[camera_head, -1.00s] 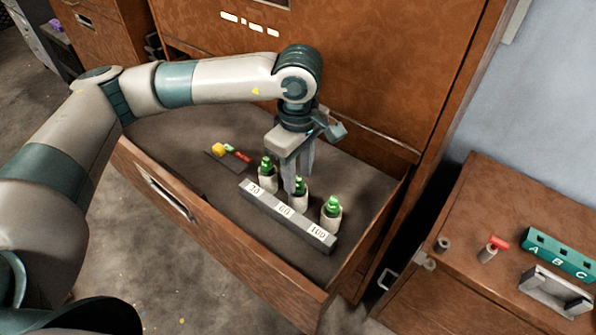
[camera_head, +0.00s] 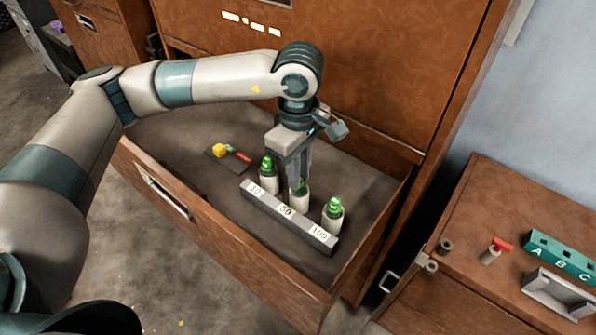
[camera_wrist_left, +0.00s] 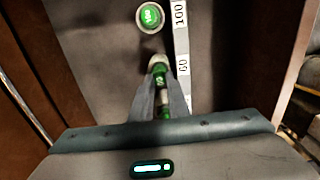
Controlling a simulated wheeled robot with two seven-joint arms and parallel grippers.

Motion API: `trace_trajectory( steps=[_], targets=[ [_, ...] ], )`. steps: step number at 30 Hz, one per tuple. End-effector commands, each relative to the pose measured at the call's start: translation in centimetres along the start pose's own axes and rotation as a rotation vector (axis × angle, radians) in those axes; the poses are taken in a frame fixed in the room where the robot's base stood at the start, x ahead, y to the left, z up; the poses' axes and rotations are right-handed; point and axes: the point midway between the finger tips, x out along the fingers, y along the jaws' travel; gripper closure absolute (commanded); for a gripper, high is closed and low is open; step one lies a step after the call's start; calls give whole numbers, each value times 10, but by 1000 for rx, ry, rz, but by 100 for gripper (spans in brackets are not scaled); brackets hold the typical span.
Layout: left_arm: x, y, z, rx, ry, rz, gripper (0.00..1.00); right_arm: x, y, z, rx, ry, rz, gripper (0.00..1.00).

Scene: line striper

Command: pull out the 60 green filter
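The green filter at label 60 (camera_head: 304,190) stands in a pale cup, its upper part mostly hidden by my left fingers. My left gripper (camera_head: 298,183) points down over it. In the left wrist view, the left fingertips (camera_wrist_left: 162,76) lie on both sides of its green top (camera_wrist_left: 160,70) and appear closed on it. The filter is still in its cup. The green filters at label 30 (camera_head: 267,164) and label 100 (camera_head: 333,206) stand in their own cups on either side. My right gripper is not in view.
The grey label bar (camera_head: 262,203) runs in front of the cups inside the open wooden drawer (camera_head: 215,238). A cabinet at right holds a green A B C block (camera_head: 558,256) and a red-topped piece (camera_head: 501,244).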

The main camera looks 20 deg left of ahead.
Motion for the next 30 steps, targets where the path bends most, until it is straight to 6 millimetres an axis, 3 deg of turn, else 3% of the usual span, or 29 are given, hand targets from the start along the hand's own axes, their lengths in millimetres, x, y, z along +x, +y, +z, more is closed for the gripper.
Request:
trace_trajectory(
  steps=[30],
  targets=[
    [-7,0,0,0,1,-1,100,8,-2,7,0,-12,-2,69]
  ],
)
